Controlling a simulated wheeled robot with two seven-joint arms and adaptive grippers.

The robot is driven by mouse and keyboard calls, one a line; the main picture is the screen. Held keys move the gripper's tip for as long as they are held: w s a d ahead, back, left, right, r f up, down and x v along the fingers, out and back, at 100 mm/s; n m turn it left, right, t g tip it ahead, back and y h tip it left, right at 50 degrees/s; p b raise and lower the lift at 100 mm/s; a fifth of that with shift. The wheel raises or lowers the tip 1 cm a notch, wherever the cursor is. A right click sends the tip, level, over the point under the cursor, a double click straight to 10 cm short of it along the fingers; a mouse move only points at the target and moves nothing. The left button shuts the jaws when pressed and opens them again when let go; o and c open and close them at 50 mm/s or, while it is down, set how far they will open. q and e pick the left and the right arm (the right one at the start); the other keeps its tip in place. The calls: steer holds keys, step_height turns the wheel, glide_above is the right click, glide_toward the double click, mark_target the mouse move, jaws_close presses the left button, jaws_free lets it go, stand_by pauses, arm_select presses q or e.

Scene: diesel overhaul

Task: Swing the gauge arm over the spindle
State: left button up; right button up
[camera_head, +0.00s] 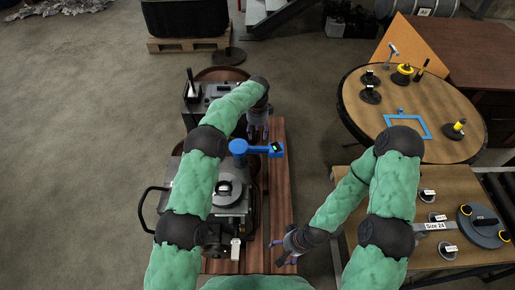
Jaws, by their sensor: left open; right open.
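A blue gauge arm (257,149) lies roughly level in the picture, with a round hub at its left and a small dark display at its right end. My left gripper (258,133) is open, pointing down just above the gauge arm in the picture; contact cannot be made out. My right gripper (281,253) is open and empty near the lower right edge of the wooden bench (279,200).
A round table (365,125) at right holds several black and yellow tools and a blue frame (407,126). A rectangular table (365,178) below it holds labelled parts and a "Size 24" tool (434,226). Open floor (315,100) lies between bench and tables.

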mark_target(257, 148)
arm_select(q)
step_height(257, 148, down, 11)
steer(key=b, duration=0.2)
steer(key=shift+r+b, duration=0.2)
steer(key=shift+b, duration=0.1)
jaws_close()
